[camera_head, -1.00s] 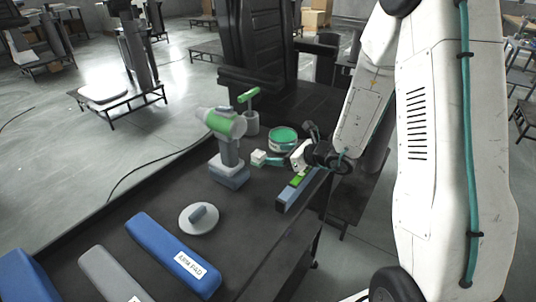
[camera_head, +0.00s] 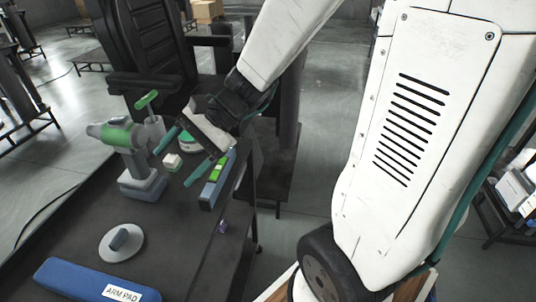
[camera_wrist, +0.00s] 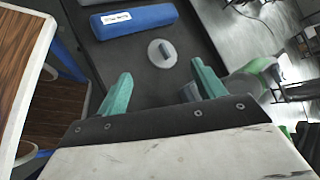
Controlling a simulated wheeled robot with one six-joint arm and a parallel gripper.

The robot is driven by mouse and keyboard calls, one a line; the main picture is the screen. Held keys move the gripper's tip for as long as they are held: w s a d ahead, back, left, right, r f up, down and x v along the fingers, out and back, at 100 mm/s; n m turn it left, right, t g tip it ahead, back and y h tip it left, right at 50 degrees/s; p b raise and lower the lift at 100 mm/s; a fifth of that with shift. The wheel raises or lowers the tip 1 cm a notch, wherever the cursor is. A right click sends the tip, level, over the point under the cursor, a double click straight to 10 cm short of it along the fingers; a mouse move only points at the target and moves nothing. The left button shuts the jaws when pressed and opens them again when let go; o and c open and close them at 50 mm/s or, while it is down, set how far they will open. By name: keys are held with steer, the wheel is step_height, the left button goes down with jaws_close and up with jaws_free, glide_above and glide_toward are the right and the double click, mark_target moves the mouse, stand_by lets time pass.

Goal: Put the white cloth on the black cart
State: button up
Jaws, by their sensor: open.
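I cannot make out a white cloth for sure. A small pale block-like thing (camera_head: 172,161), which may be it folded up, lies on a black-topped surface (camera_head: 200,240) that may be the black cart. My gripper (camera_head: 183,155) is open, its two teal fingers spread wide, with nothing seen between them. In the head view it appears over the pale thing; the height gap is hard to judge. In the wrist view my gripper (camera_wrist: 160,70) points over the black top.

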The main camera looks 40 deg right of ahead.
steer(key=s+d+r+n+h, duration=0.2)
steer(key=s+d+n+h, duration=0.2)
steer(key=s, duration=0.4)
steer(key=s+d+r+n+h, duration=0.3)
steer(key=s+d+n+h, duration=0.2)
steer(key=s+n, duration=0.3)
steer(key=shift+d+r+g+h, duration=0.2)
steer(key=shift+g+h, duration=0.2)
steer(key=shift+h, duration=0.4)
